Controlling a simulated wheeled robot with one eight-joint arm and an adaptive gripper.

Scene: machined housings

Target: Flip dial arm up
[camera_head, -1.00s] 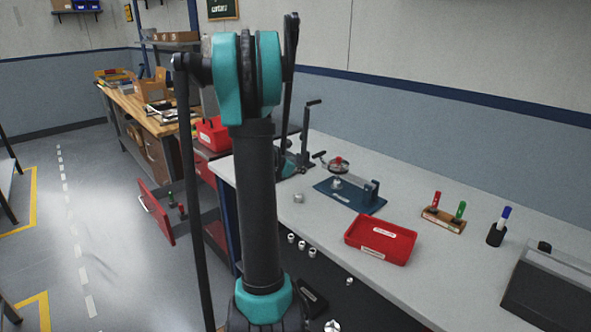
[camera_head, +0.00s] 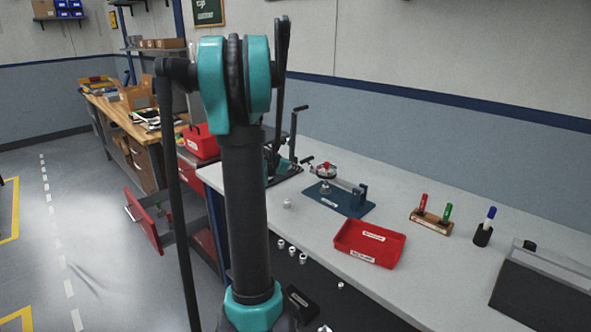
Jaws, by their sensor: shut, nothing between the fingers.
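The dial fixture stands on the bench on a blue base plate (camera_head: 345,207). A round dial with a red part on top (camera_head: 325,171) sits over a small silver part at the plate's left side. A grey dial arm (camera_head: 345,185) runs from the dial to an upright blue block (camera_head: 361,196) at the right. The arm looks low and roughly level, but it is small in view. My dark and teal arm stands large in the foreground, left of the fixture. I cannot make out my gripper.
A red tray (camera_head: 368,252) lies in front of the fixture. A marker holder (camera_head: 431,221) and a black pen cup (camera_head: 482,236) stand to the right. A dark lever device (camera_head: 292,160) stands left of the fixture, partly behind my arm. A red drawer (camera_head: 146,222) hangs open.

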